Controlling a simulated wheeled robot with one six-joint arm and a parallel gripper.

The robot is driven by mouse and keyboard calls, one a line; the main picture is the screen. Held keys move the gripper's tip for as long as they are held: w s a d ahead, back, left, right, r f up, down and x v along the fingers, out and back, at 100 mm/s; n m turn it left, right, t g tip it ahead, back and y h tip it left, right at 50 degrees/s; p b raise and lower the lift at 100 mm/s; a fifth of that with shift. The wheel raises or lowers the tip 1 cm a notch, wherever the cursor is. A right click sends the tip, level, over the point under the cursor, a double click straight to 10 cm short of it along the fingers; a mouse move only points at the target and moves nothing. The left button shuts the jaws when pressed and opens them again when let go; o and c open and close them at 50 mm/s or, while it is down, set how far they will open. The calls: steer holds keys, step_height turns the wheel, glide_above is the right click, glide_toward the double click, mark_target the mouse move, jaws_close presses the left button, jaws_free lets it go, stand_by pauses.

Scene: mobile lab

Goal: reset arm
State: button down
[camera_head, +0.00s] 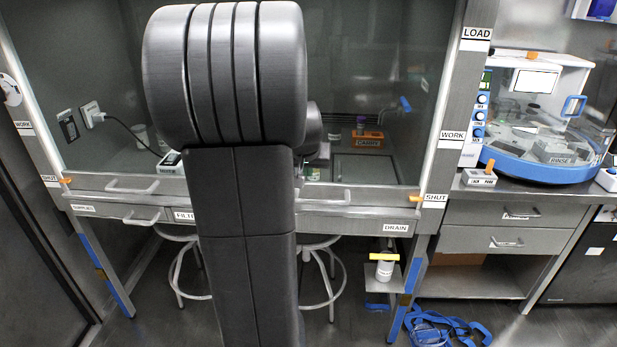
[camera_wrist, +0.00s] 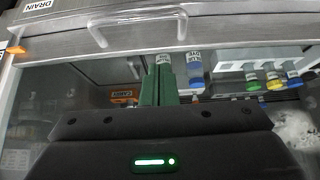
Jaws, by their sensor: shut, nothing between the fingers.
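My arm rises through the middle of the head view and hides most of my gripper there. In the wrist view my gripper (camera_wrist: 160,72) shows as two green fingers close together, with nothing between them. They point into the fume hood, below the handle (camera_wrist: 137,24) in that picture. The hood (camera_head: 375,70) has a glass front and a metal sill.
An orange block labelled CARRY (camera_head: 367,138) sits inside the hood at the right. A round blue-based machine (camera_head: 540,168) stands on the right bench. Stools (camera_head: 322,262) are under the hood. Blue tubing (camera_head: 447,330) lies on the floor at the right.

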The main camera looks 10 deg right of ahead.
steer(key=shift+v, duration=1.95)
steer(key=shift+w, duration=0.1)
glide_above(309, 203)
steer(key=f, duration=0.8)
steer(key=shift+w+f, duration=0.2)
steer(key=shift+w, duration=0.15)
step_height(309, 203, down, 3)
steer(key=shift+s+r+b, duration=0.15)
steer(key=shift+b, duration=0.9)
steer(key=shift+s+f+b, duration=0.15)
steer(key=shift+f+b, duration=0.2)
steer(key=shift+f, duration=0.3)
steer(key=shift+s+a, duration=0.15)
steer(key=shift+s, duration=0.05)
